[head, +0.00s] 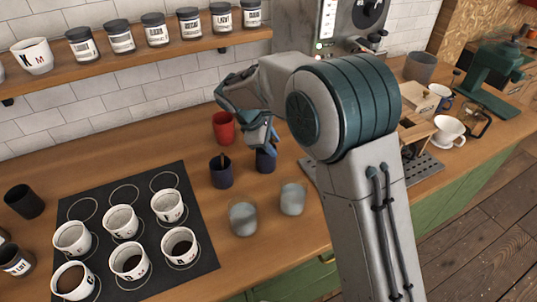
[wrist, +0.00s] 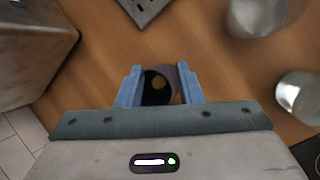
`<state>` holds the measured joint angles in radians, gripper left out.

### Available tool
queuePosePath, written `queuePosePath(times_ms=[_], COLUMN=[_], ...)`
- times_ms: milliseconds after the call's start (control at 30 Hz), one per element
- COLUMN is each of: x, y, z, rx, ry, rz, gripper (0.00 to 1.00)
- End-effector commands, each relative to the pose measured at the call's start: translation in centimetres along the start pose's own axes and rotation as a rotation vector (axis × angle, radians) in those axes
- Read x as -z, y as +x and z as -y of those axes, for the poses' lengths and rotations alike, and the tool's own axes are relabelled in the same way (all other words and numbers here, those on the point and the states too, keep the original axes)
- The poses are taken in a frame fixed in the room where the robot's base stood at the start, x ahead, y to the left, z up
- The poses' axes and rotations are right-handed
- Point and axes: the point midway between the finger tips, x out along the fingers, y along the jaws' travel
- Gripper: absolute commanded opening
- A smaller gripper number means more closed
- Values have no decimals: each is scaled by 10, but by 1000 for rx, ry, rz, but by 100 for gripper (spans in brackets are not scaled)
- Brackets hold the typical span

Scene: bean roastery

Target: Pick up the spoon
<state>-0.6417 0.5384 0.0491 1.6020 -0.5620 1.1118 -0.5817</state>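A brown stick-like piece (head: 227,160), which may be the spoon's handle, stands up out of a dark blue cup (head: 221,175) in the head view. A second dark blue cup (head: 265,161) stands to its right. My gripper (head: 268,136) points down close above this second cup. In the wrist view my gripper (wrist: 159,84) is open, its two blue fingers apart. A dark cup (wrist: 151,97) shows between the fingers, with a small round golden thing (wrist: 158,82) at its opening. I cannot tell whether the fingers touch anything, or whether the golden thing is the spoon.
A red cup (head: 224,127) stands behind the blue cups. Two grey cups (head: 243,219) (head: 292,199) stand in front. A black mat (head: 205,250) with several white cups lies to the left. A grey machine (head: 340,25) and a slotted drip tray (head: 425,168) are on the right.

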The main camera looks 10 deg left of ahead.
Motion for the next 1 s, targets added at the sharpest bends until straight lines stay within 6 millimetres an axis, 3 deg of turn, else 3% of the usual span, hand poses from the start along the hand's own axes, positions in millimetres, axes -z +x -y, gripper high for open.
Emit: queuePosePath(times_ms=[267,400,767,1000], x=[0,0,-1,-14], y=[4,4,2,-30], z=[0,0,-1,-11], rx=[-1,-1,-1,-3], ry=[1,1,2,5], rz=[-1,-1,-2,-4], gripper=[33,0,0,0])
